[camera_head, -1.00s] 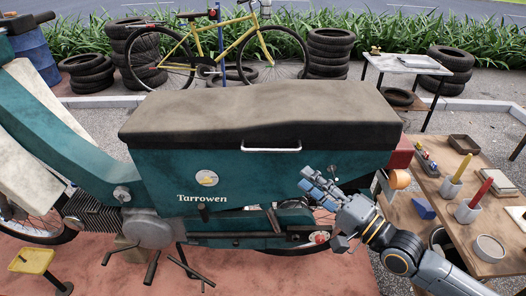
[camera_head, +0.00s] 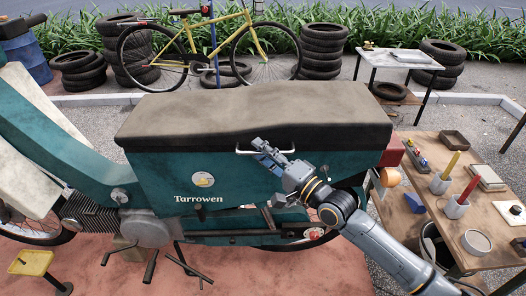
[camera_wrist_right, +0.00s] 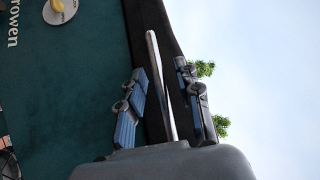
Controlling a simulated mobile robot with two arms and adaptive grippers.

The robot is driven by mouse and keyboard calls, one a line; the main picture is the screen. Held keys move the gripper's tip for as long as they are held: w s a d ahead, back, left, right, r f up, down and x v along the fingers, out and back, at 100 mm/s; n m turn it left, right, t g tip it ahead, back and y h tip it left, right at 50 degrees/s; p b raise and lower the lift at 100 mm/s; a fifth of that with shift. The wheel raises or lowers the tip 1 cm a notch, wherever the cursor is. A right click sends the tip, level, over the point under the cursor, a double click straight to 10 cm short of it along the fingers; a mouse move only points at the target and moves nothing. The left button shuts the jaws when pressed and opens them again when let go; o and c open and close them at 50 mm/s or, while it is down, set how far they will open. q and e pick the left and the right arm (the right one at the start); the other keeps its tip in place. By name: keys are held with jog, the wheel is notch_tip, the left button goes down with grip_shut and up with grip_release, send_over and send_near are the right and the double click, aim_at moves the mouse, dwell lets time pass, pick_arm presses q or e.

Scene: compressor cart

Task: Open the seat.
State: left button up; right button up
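The seat (camera_head: 255,115) is a long dark brown-grey cushion lying closed on top of the teal scooter body (camera_head: 160,178). A metal bar handle (camera_head: 246,152) runs along the seat's front lower edge. In the right wrist view, the handle (camera_wrist_right: 158,75) stands between the two open blue-padded fingers (camera_wrist_right: 165,98), with gaps visible on both sides. My left gripper is not in any view.
A wooden workbench (camera_head: 487,222) with candle-like red and yellow sticks, cups and small items stands at the right. A yellow bicycle (camera_head: 215,45) and stacked tyres (camera_head: 322,48) stand behind. A yellow stool (camera_head: 32,262) is at the lower left.

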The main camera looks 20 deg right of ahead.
grip_shut()
